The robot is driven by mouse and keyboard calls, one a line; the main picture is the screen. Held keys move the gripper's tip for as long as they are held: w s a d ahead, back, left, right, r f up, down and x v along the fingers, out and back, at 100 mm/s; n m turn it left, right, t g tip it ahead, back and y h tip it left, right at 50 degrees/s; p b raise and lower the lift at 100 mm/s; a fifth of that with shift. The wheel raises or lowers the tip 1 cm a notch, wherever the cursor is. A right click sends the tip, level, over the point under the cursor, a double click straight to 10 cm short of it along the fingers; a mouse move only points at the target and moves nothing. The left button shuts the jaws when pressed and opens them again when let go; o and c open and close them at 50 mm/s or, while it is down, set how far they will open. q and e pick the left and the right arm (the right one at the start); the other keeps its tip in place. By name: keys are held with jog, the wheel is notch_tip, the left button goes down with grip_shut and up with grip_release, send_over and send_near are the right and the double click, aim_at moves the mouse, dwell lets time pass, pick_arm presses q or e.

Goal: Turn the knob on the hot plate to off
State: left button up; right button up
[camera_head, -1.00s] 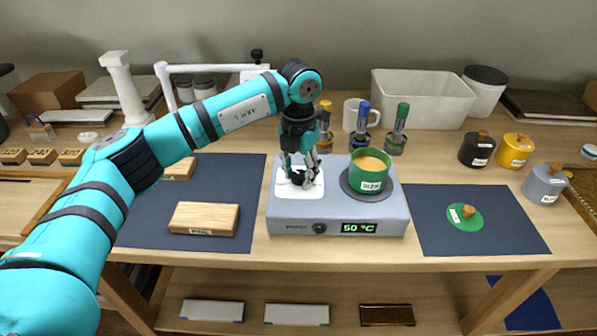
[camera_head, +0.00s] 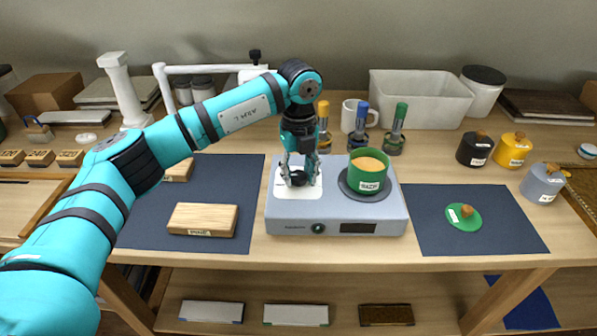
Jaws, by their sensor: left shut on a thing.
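The hot plate (camera_head: 285,217) is a grey-blue box on the table with a white panel (camera_head: 285,192) on its top left. A dark knob (camera_head: 298,178) stands on that panel. My left gripper (camera_head: 298,180) points down over the panel, its fingers on both sides of the knob and shut on it; they partly hide it. The display (camera_head: 359,228) on the front is dark. A small green round part (camera_head: 318,228) is left of the display. A green pot (camera_head: 367,180) with tan contents sits on the round dark heating plate (camera_head: 346,187). My right gripper is not in view.
Three tools with orange, blue and green tops and a white mug (camera_head: 349,113) stand behind the hot plate. A wooden block (camera_head: 202,219) lies on the left dark mat (camera_head: 140,228). A green lid (camera_head: 457,219) lies on the right mat (camera_head: 500,235).

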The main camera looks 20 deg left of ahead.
aim_at(299, 175)
pick_arm(q)
jog(key=shift+n, duration=0.6)
jog(key=o, duration=1.1)
jog(key=shift+o, duration=0.2)
jog(key=shift+r, duration=0.15)
notch_tip(299, 175, up, 12)
